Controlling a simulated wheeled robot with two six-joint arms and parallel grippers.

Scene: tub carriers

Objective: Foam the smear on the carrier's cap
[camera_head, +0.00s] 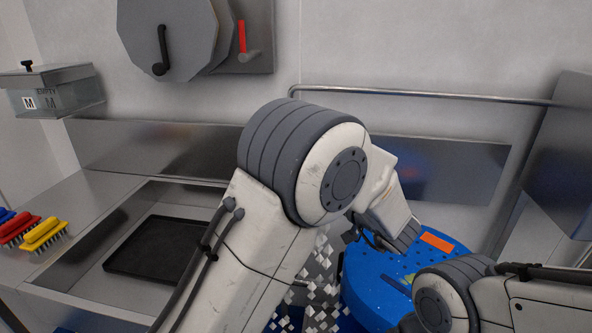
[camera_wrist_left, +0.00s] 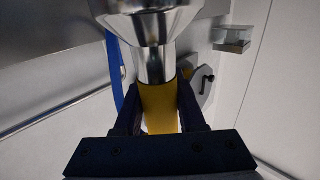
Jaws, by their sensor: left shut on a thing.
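The blue round cap of the carrier (camera_head: 375,290) shows at the lower right of the head view, partly covered by my arms. It has an orange patch (camera_head: 437,242) and a small yellow-green mark (camera_head: 407,279) near my right arm; I cannot tell if that mark is the smear. In the left wrist view my left gripper (camera_wrist_left: 158,108) is shut on a yellow grip (camera_wrist_left: 159,112) with a shiny metal body (camera_wrist_left: 153,50) above it. In the head view my left arm hides the held thing. My right gripper is out of view.
A steel counter with a recessed black tray (camera_head: 155,250) lies left. Brushes, including a yellow one (camera_head: 44,233), sit at its left end. A clear box (camera_head: 55,92) is at upper left. A metal rail (camera_head: 420,95) crosses the back wall. A blue strip (camera_wrist_left: 115,70) runs beside the held thing.

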